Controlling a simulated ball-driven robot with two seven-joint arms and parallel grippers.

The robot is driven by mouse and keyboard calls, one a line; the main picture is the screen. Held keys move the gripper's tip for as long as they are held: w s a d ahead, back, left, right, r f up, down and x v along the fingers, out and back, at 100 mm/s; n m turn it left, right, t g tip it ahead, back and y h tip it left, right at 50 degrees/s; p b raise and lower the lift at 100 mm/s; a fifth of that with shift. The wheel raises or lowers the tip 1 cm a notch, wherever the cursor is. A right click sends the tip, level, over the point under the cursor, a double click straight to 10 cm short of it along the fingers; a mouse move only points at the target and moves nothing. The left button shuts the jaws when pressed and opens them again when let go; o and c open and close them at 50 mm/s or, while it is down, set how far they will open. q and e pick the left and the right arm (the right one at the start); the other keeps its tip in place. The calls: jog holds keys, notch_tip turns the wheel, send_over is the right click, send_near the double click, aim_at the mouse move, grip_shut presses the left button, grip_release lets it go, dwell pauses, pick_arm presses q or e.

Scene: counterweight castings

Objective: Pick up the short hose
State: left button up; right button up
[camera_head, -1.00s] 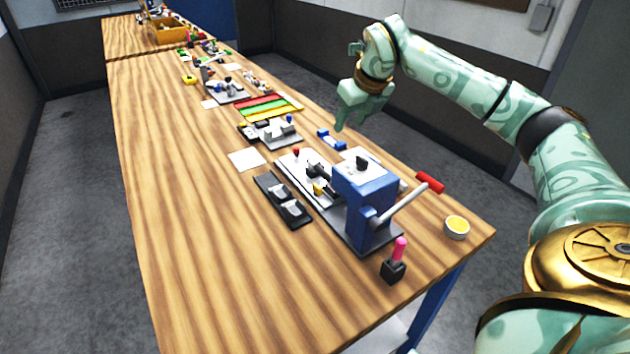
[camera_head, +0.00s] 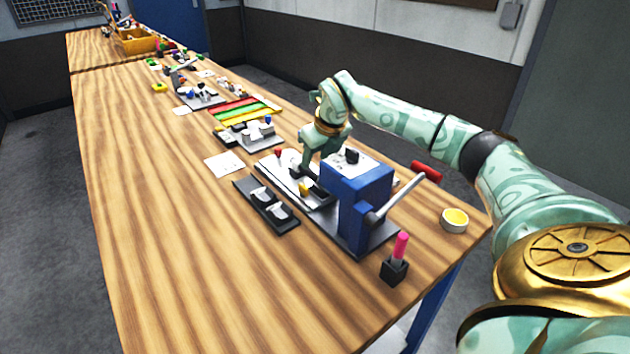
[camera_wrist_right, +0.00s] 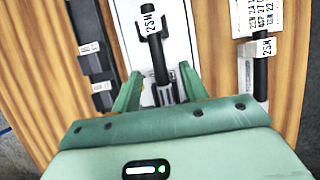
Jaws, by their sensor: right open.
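In the right wrist view, a short black hose (camera_wrist_right: 160,62) with a white tag lies over a pale plate (camera_wrist_right: 128,20). My right gripper (camera_wrist_right: 160,85) is open, with one finger on each side of the hose and a gap visible beside it. A second black hose-like piece (camera_wrist_right: 262,78) with a similar tag lies to the right, outside the fingers. In the head view my right gripper (camera_head: 313,162) is low over the pale plate, behind the blue press (camera_head: 352,195), and hides most of the hose. My left gripper is not in view.
A black two-part tray (camera_head: 265,205) lies left of the plate. A red-handled lever (camera_head: 425,172), a yellow-filled cup (camera_head: 454,220) and a pink-topped black block (camera_head: 396,262) stand around the press. The table's left side (camera_head: 160,220) is clear.

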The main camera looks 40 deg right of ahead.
aim_at(311, 171)
jog(key=b+x, duration=0.1)
jog(key=x, duration=0.4)
jog(key=shift+a+f+b, duration=0.15)
jog(key=shift+b, duration=0.15)
jog(key=shift+s, duration=0.15)
jog(key=shift+c, duration=1.2)
grip_shut()
